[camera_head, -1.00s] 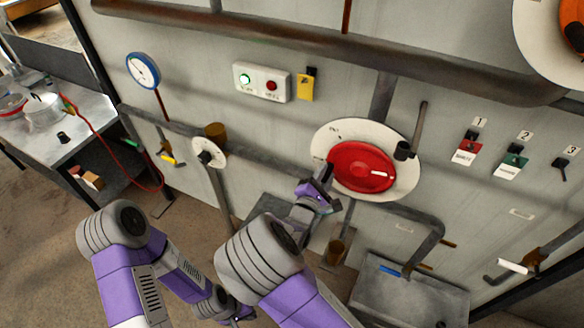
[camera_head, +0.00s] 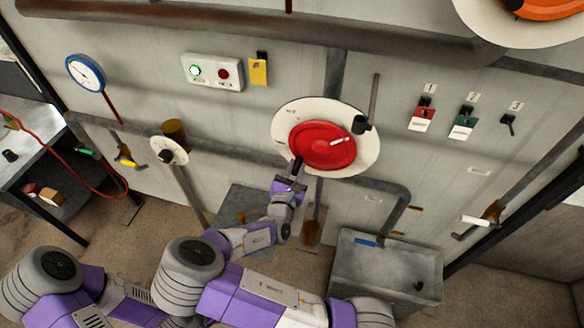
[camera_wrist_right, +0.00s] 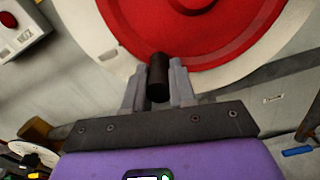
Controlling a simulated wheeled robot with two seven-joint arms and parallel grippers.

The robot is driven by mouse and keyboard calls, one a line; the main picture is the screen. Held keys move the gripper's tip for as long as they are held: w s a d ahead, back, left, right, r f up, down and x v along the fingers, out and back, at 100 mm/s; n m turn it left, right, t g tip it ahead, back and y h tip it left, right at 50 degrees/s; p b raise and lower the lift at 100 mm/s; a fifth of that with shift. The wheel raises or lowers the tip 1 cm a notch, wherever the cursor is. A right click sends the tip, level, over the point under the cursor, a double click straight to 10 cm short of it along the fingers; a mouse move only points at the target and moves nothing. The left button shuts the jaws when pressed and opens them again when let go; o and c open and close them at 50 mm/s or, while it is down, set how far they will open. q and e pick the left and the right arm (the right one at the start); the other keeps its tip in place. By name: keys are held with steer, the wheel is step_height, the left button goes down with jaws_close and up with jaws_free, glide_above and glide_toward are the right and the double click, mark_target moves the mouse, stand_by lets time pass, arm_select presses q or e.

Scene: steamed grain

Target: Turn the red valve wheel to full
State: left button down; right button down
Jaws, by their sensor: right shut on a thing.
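The red valve wheel (camera_head: 318,135) sits on a round white plate (camera_head: 290,117) on the wall. A white mark (camera_head: 340,141) on it points right and slightly up. A black handle (camera_head: 298,163) stands out from its lower left edge. My right gripper (camera_head: 293,178) is shut on this handle. In the right wrist view, the gripper (camera_wrist_right: 158,90) has the black handle (camera_wrist_right: 157,72) between its grey fingers, with the red wheel (camera_wrist_right: 225,28) behind. My left gripper is out of view; only my left arm shows at lower left.
A pipe (camera_head: 365,185) runs below the wheel. A small white dial (camera_head: 165,143) is to the left, a metal bin (camera_head: 385,277) lower right, and labelled switches (camera_head: 464,120) further right.

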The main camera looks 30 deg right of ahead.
steer(key=shift+s+d+r, duration=0.1)
steer(key=shift+d+r, duration=0.05)
steer(key=shift+d, duration=0.05)
steer(key=c, duration=1.3)
jaws_free()
steer(key=o, duration=0.4)
steer(key=shift+a, duration=0.15)
steer(key=shift+s+a, duration=0.1)
steer(key=shift+a, duration=0.05)
steer(key=b+v, duration=0.1)
steer(key=v, duration=0.5)
steer(key=shift+s+a, duration=0.3)
steer(key=shift+s, duration=0.2)
